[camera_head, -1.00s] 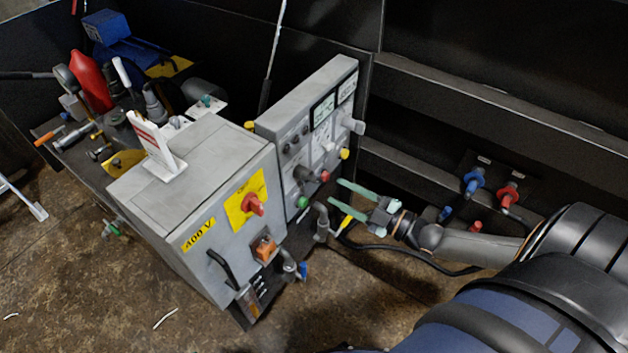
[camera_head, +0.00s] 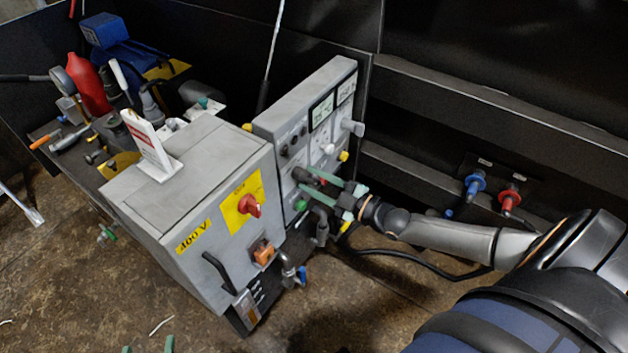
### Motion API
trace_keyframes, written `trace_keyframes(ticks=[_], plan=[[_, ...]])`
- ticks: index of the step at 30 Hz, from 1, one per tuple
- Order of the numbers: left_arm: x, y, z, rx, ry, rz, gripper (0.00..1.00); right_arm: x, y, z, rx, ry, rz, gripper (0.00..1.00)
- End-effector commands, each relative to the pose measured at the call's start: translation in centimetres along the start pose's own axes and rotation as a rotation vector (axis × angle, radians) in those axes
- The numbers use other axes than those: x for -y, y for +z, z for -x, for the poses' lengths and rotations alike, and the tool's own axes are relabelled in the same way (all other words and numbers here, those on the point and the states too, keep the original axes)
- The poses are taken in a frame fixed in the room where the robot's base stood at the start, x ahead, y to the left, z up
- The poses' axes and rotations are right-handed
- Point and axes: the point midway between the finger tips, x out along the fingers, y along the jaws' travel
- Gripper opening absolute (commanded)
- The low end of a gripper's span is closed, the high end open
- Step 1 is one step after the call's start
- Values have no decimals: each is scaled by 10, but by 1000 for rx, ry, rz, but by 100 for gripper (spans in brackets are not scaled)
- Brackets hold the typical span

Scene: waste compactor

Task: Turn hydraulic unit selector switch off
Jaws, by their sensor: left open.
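The grey hydraulic control panel (camera_head: 331,83) stands behind the grey cabinet. A dark knob (camera_head: 301,174), which looks like a selector switch, sticks out low on its face, with a red button beside it and a green button (camera_head: 301,206) below. My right gripper (camera_head: 306,179) reaches in from the right with its green fingers apart at this knob. I cannot tell whether they touch it, and they partly hide the red button. My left gripper (camera_head: 149,348) shows only its two separated green fingertips at the bottom edge, far from the panel.
The cabinet (camera_head: 190,170) carries a red rotary switch (camera_head: 249,206) on a yellow plate and an orange switch (camera_head: 263,252). Pipes and a blue-handled valve (camera_head: 302,275) stick out below. Blue (camera_head: 474,184) and red (camera_head: 509,198) couplings are at right. The front floor is mostly clear.

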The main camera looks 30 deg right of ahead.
Motion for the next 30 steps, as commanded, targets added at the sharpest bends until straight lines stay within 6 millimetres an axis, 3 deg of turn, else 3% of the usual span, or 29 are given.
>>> trace_keyframes(ticks=[1,11,25,28,30], plan=[[0,0,0,0,0,0,85,0,0,0,0,0,0,35],[0,0,0,1,0,1,85,0,0,0,0,0,0,0],[-1,6,1,32,4,9,85,0,0,0,0,0,-58,0],[-4,19,1,81,10,24,85,0,0,1,1,-1,-112,0],[-9,38,4,145,17,44,85,0,0,1,2,-1,-161,0]])
